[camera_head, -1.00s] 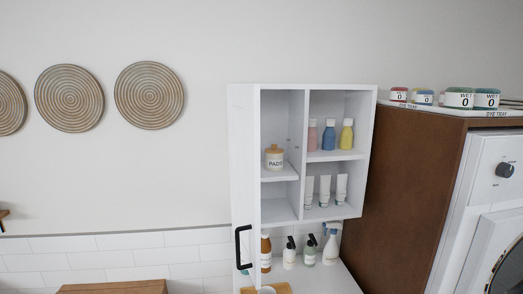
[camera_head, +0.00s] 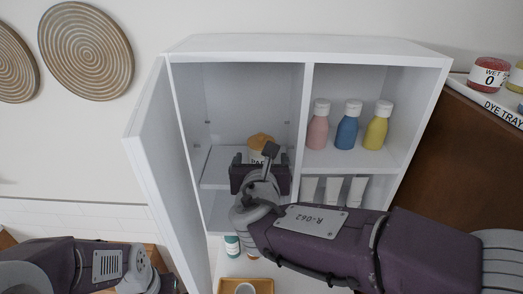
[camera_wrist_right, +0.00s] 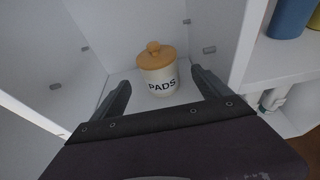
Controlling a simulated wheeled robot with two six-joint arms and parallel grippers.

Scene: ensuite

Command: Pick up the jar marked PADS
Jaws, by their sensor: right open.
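The jar marked PADS (camera_wrist_right: 158,76) is cream with an orange-tan knobbed lid. It stands upright on the left compartment's shelf (camera_head: 213,168) in the white wall cabinet. In the head view its lid (camera_head: 260,141) shows above my right gripper (camera_head: 258,163), which hides most of the body. In the right wrist view the open fingers of my right gripper (camera_wrist_right: 161,82) point at the jar, one toward each side, with gaps between them and it. Only part of my left arm shows at lower left; its gripper is out of view.
The cabinet door (camera_head: 165,170) stands open at the left. A divider (camera_head: 303,120) separates the jar from pink (camera_head: 318,130), blue (camera_head: 348,130) and yellow (camera_head: 377,130) bottles. White tubes (camera_head: 333,190) stand below them. A dye tray (camera_head: 490,100) is at the right.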

